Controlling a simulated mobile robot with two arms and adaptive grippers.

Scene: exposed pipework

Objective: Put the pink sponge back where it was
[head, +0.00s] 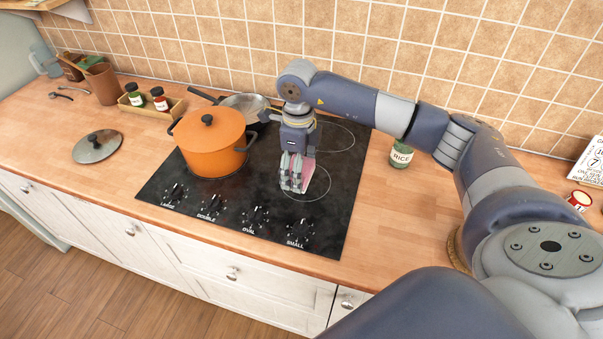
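The pink sponge (309,168) is at the fingers of my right gripper (295,178), over the middle of the black cooktop (250,195). Only part of the sponge shows, as the fingers cover the rest. The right gripper points down and appears shut on the sponge. I cannot tell whether the sponge touches the cooktop. My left gripper is not in view.
An orange lidded pot (211,145) stands close left of the gripper, with a frying pan (243,103) behind it. A green rice jar (401,155) stands right of the cooktop. A glass lid (95,147) lies at left. The counter right of the cooktop (400,215) has free room.

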